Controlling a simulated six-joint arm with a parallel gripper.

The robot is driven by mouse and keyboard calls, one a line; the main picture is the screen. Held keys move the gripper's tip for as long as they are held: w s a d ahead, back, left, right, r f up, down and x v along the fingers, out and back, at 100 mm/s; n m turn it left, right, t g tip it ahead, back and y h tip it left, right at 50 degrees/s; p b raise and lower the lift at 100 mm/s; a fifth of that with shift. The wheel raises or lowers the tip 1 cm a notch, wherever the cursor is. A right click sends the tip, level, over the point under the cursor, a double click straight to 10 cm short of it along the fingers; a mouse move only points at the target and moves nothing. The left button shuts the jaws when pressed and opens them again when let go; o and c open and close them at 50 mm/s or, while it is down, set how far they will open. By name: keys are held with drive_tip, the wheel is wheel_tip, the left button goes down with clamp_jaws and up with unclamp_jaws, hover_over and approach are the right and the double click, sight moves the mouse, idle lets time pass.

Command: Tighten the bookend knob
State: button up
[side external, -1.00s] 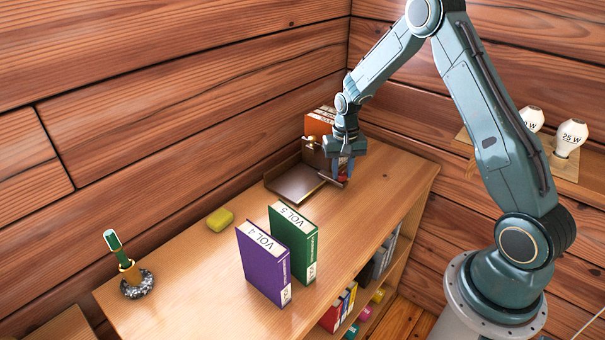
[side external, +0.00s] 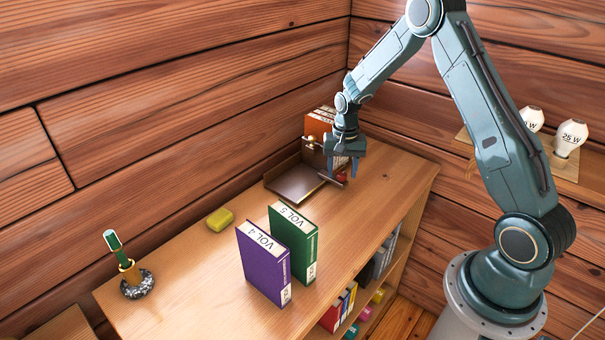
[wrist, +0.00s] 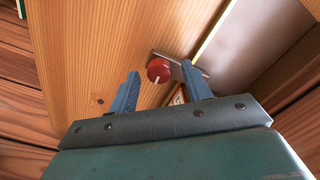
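The bookend (side external: 297,184) is a brown metal piece at the far corner of the shelf top, with a flat plate and an upright part. Its red knob (side external: 341,177) shows just below my gripper (side external: 344,170). In the wrist view the red knob (wrist: 159,70) has a pale pointer line and sits on a grey metal strip. My gripper (wrist: 160,76) is open, with one finger on each side of the knob and a gap to both. The knob lies between or just beyond the fingertips; its exact depth is unclear.
Orange-red books (side external: 319,122) stand behind the bookend. A purple book (side external: 262,264) and a green book (side external: 294,241) stand upright nearer the front. A yellow block (side external: 219,219) and a pen holder (side external: 137,283) are to the left. Light bulbs (side external: 571,137) sit on a right wall shelf.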

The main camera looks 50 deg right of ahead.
sight(342, 174)
idle(0.3)
wheel_tip(342, 174, up, 14)
idle(0.8)
drive_tip(key=s+a+r+n+t, duration=0.3)
drive_tip(key=s+a+r+n, duration=0.2)
drive_tip(key=s+a+r, duration=0.7)
drive_tip(key=s+a+r+n+t, duration=0.1)
drive_tip(key=s+a+n, duration=0.4)
drive_tip(key=s, duration=0.9)
drive_tip(key=shift+s+a+r+t, duration=0.15)
drive_tip(key=shift+s+t, duration=0.1)
drive_tip(key=shift+t, duration=0.55)
